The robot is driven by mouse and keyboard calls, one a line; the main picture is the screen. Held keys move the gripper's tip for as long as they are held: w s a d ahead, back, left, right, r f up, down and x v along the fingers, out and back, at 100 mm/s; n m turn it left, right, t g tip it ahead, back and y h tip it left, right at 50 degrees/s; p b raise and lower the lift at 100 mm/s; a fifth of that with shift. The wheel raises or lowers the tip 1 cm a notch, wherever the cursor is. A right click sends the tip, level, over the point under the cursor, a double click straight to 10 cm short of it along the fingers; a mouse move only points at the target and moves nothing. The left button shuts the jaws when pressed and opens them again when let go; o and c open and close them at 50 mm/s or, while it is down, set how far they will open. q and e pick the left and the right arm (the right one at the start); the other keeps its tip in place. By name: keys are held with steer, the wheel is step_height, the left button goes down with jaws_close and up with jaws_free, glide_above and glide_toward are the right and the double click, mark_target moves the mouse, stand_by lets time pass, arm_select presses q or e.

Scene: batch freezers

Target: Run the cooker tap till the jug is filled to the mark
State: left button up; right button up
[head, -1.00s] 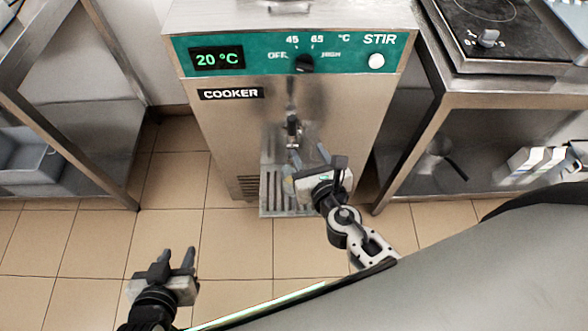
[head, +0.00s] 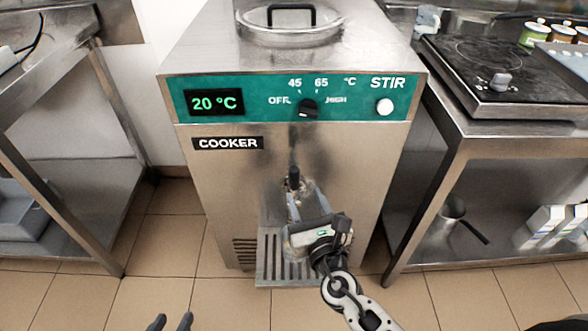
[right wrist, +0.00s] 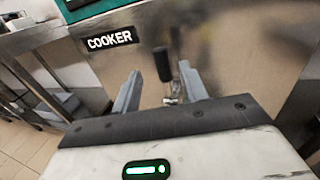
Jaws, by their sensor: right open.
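The cooker (head: 225,165) stands ahead with its display at 20 °C. Its tap (head: 293,180) has a dark upright lever on the lower front, which also shows in the right wrist view (right wrist: 162,64). My right gripper (head: 305,190) is open in front of the tap. In the right wrist view its fingers (right wrist: 160,85) stand apart on either side of the tap, without visible grip. A slatted drip tray (head: 268,272) lies below. The jug is not clearly made out; the right gripper covers much of the space over the tray. My left gripper (head: 171,321) is open and empty at the bottom edge.
The cooker's knob (head: 307,108) and white stir button (head: 385,106) are on the green panel. A steel table with a hob (head: 490,75) stands at right, with a pan (head: 453,212) on its lower shelf. Another steel table (head: 80,80) stands at left.

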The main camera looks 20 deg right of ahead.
mark_target(294, 176)
steer(key=w, duration=0.9)
steer(key=shift+w+d, duration=0.1)
steer(key=shift+w, duration=0.05)
jaws_close()
steer(key=shift+s+f+b, duration=0.25)
steer(key=shift+f+b, duration=0.2)
steer(key=shift+b, duration=0.8)
steer(key=shift+s+t+b, duration=0.2)
steer(key=shift+t+b, duration=0.2)
steer(key=shift+b, duration=0.35)
steer(key=shift+s+a+r+t+b, duration=0.15)
steer(key=shift+s+a+t+b, duration=0.2)
steer(key=shift+b, duration=0.55)
arm_select(q)
steer(key=shift+w+d+f+t, duration=0.1)
steer(key=shift+f+t, duration=0.05)
steer(key=shift+f, duration=0.35)
steer(key=shift+d+f+t, duration=0.1)
steer(key=shift+f+t, duration=0.05)
steer(key=shift+f, duration=0.35)
arm_select(e)
steer(key=shift+d+r, duration=0.1)
steer(key=shift+r, duration=0.1)
